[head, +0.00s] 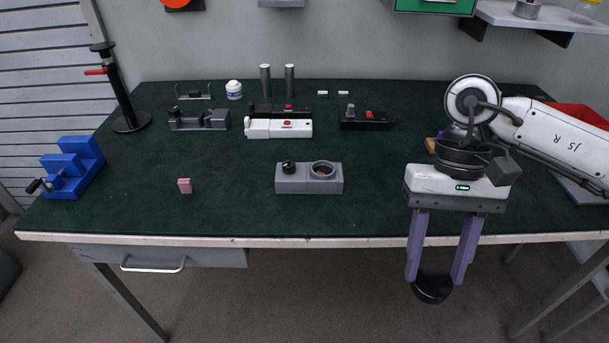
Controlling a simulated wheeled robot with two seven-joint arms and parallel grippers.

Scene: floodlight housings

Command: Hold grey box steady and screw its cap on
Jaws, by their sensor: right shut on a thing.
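The grey box (309,186) sits on the green table top, near the middle of the front half. A black knob (288,167) stands on its left part, and a round opening (322,170) shows on its right part. My right gripper (434,279) points down in front of the table's front edge, right of the box and apart from it. Its purple fingers are shut on a round black cap (433,290), held between the fingertips over the floor. My left gripper is not in view, and nothing holds the box.
A small pink block (185,186) lies left of the box. A blue vise (72,168) stands at the left edge. White (278,129) and black (364,119) devices, a grey fixture (198,120) and two metal cylinders stand farther back. The table around the box is clear.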

